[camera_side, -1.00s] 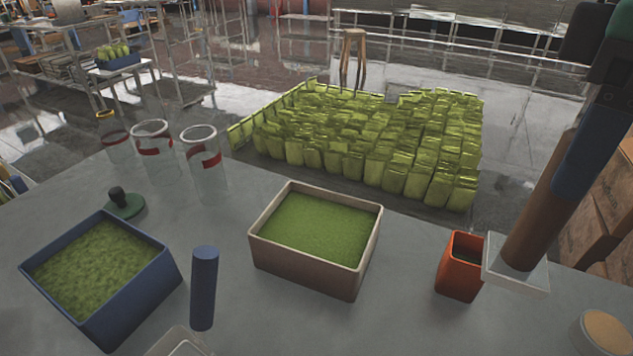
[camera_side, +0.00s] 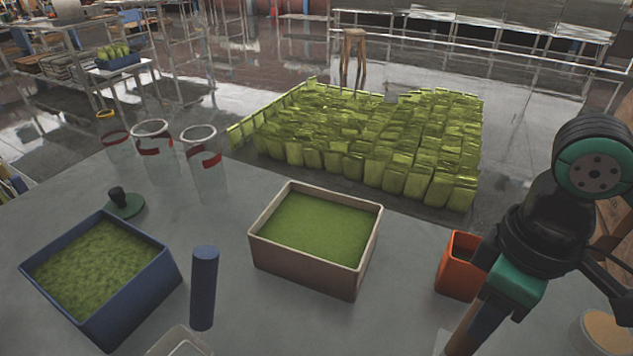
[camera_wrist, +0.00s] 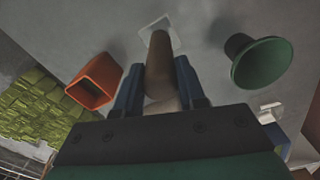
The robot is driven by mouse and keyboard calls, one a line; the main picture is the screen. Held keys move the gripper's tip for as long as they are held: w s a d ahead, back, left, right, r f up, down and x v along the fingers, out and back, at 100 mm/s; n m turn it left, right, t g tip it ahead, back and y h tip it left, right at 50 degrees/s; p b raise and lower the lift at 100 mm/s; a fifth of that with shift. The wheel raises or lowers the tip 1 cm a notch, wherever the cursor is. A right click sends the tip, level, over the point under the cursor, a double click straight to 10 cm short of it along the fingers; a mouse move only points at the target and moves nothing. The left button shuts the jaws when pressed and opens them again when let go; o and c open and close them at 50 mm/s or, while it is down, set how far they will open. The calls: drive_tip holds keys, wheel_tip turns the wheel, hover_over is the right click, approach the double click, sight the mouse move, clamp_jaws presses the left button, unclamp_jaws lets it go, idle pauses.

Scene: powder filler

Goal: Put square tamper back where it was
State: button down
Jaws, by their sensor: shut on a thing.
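The square tamper has a brown cylindrical handle (camera_wrist: 160,62) and a flat white square base (camera_wrist: 157,27). My gripper (camera_wrist: 160,88) is shut on the handle, with one blue finger on each side. In the side view the gripper (camera_side: 483,322) is low at the bottom right, in front of the orange cup. There, only part of the brown handle (camera_side: 459,338) and a sliver of the white base show. The base is over the grey table; I cannot tell whether it touches.
The orange square cup (camera_side: 457,271) stands close behind my gripper. A round wooden-topped object (camera_side: 603,331) is to the right. The beige box of green powder (camera_side: 257,262), blue box (camera_side: 163,278) and blue cylinder (camera_side: 203,290) stand left. A green disc on a dark body (camera_wrist: 262,64) shows in the wrist view.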

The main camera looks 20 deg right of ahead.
drive_tip(key=shift+f, duration=1.5)
drive_tip(key=shift+f, duration=0.1)
drive_tip(key=c, duration=0.5)
unclamp_jaws()
wheel_tip(320, 180, up, 12)
drive_tip(key=shift+f, duration=0.1)
drive_tip(key=w+d+f+m+t, duration=0.1)
drive_tip(key=w+d+f+t, duration=0.1)
drive_tip(key=w+d, duration=0.1)
drive_tip(key=w+d+f+m+t, duration=0.2)
drive_tip(key=w+d, duration=0.1)
drive_tip(key=d, duration=0.2)
drive_tip(key=w+d+f+m+t, duration=0.2)
drive_tip(key=w+d+f+t, duration=0.1)
drive_tip(key=d, duration=0.1)
drive_tip(key=shift+w, duration=0.2)
drive_tip(key=shift+a, duration=0.1)
